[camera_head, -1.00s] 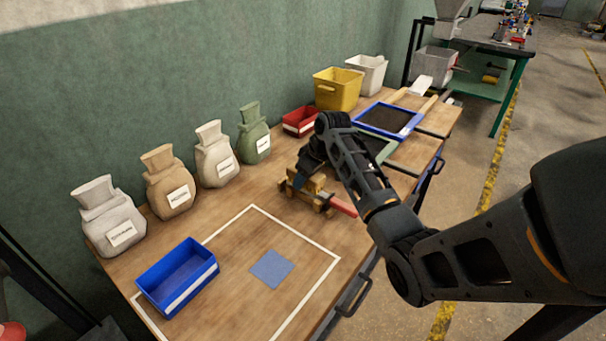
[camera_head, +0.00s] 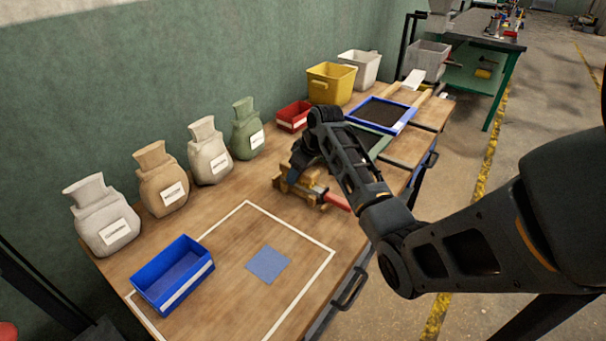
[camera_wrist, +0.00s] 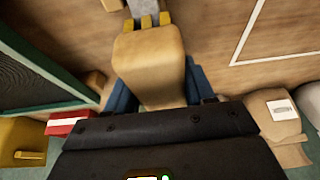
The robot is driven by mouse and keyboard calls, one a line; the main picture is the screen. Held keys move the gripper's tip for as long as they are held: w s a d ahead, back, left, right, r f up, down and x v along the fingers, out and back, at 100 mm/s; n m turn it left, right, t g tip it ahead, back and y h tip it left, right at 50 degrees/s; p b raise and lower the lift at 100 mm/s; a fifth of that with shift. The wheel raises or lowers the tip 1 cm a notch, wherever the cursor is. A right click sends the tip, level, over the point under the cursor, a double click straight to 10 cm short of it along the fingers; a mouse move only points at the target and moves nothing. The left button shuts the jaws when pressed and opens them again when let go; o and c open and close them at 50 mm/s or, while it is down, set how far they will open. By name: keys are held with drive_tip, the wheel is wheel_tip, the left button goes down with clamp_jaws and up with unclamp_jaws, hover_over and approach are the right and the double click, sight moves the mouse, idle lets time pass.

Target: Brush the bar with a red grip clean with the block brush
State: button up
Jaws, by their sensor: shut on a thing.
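The bar's red grip (camera_head: 337,201) points toward the front edge of the table in the head view. The bar rests in a wooden stand (camera_head: 322,207), and my arm hides part of it. A grey stretch of the bar (camera_wrist: 143,7) shows at the top of the wrist view, with yellow tufts beside it. My gripper (camera_head: 298,172) is shut on the tan block brush (camera_wrist: 150,60), its blue fingers on both sides of the block. The brush is over or against the bar; contact is hidden.
A blue bin (camera_head: 173,277) and a blue square (camera_head: 267,263) are at the front left. Several labelled sacks (camera_head: 209,158) line the wall. A green-rimmed tray (camera_head: 378,146), a blue-rimmed tray (camera_head: 384,114) and a red bin (camera_head: 293,116) stand beyond my gripper. The white-outlined area is mostly clear.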

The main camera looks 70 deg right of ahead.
drive_tip(key=shift+w+d+b, duration=0.25)
drive_tip(key=shift+w+b, duration=0.1)
drive_tip(key=shift+w, duration=0.9)
drive_tip(key=shift+s+a+p, duration=0.2)
drive_tip(key=shift+s+p, duration=0.4)
drive_tip(key=shift+s, duration=0.35)
drive_tip(key=shift+s+a+f, duration=0.1)
drive_tip(key=shift+s, duration=0.25)
drive_tip(key=shift+s+a, duration=0.25)
drive_tip(key=shift+s, duration=0.9)
drive_tip(key=shift+r, duration=4.15)
